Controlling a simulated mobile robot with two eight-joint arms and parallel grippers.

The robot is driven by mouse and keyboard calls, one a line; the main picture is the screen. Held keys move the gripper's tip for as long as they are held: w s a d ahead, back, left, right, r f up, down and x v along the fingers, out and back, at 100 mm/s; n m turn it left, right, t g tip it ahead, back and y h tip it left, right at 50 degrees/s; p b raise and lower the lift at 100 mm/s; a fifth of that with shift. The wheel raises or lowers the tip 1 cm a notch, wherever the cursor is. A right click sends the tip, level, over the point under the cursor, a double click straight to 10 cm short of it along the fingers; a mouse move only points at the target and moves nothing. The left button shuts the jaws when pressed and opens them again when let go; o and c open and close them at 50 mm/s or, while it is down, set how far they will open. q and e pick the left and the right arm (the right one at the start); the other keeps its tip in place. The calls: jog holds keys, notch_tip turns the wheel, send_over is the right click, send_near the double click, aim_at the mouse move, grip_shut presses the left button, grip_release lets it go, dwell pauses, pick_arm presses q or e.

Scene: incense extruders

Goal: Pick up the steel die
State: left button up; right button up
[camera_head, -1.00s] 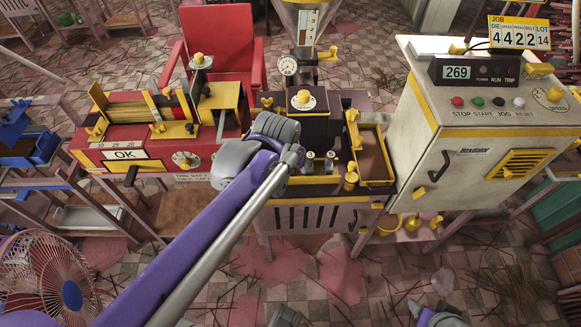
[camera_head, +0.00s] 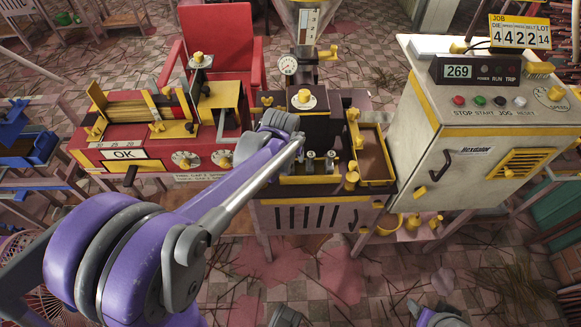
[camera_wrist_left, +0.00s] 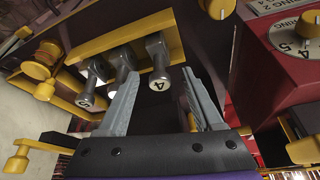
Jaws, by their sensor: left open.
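Three grey steel dies with dark square parts stand in a row along a yellow-edged rack in the left wrist view. The die marked 4 (camera_wrist_left: 159,78) is in front of and between the spread fingers of my left gripper (camera_wrist_left: 160,100). The die marked 5 (camera_wrist_left: 88,96) and a middle die (camera_wrist_left: 124,62) are to the left of it. No finger is clearly touching the die marked 4. In the head view two die tops (camera_head: 330,157) show beside my left wrist, which hides the left fingers and the rest.
The red machine (camera_head: 110,165) with dials stands left of the dies. A yellow-edged tray (camera_head: 373,155) and the control cabinet (camera_head: 450,150) are on the right. The dark press block (camera_head: 305,126) rises close behind the dies.

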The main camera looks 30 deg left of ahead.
pick_arm(q)
jog(key=shift+x, duration=0.9)
jog(key=shift+r, duration=0.1)
grip_shut()
dwell(0.6)
